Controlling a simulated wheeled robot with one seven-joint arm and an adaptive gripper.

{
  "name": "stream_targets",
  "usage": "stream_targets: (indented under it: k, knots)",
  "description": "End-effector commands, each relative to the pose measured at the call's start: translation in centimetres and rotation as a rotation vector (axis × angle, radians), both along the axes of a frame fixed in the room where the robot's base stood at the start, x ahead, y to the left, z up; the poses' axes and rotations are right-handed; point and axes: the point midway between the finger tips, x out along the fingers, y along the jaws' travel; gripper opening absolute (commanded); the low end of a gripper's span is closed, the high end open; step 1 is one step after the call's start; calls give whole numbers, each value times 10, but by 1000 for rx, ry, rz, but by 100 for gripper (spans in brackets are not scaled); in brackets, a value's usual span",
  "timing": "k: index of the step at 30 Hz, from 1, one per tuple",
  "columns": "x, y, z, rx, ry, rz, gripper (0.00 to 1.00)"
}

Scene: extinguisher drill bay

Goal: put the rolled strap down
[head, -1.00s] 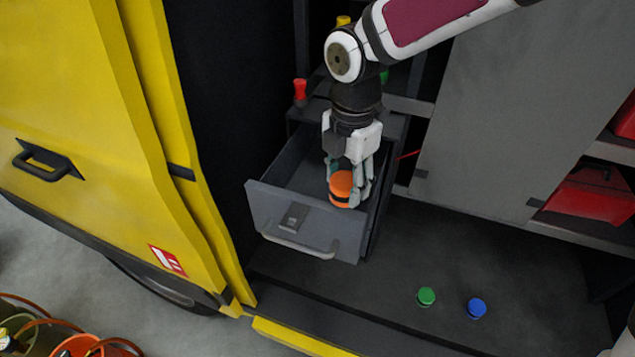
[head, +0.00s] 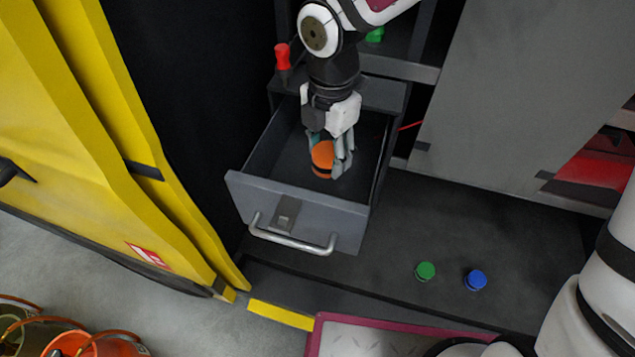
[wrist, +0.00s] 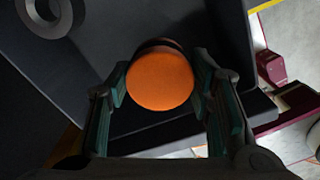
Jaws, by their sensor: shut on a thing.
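The rolled strap (head: 322,155) is orange with a dark band near its lower end. My gripper (head: 332,162) points down over the open grey drawer (head: 294,205) and is shut on the strap. The strap is within the drawer's outline; whether it touches the drawer floor I cannot tell. In the wrist view the strap's round orange face (wrist: 160,80) sits between my two fingers, with the dark drawer around it.
A green cap (head: 425,271) and a blue cap (head: 476,280) stand on the dark deck right of the drawer. A red object (head: 282,57) stands behind the drawer. A yellow door (head: 80,130) is at the left. Orange buckets (head: 95,345) are at lower left.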

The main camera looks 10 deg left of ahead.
Motion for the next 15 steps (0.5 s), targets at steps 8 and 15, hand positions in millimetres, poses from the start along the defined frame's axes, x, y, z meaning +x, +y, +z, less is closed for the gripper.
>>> stream_targets:
  k: [8,15]
  knots:
    - [-1,0,-33,-1,3,1,12]
    - [-2,0,-73,-2,3,2,12]
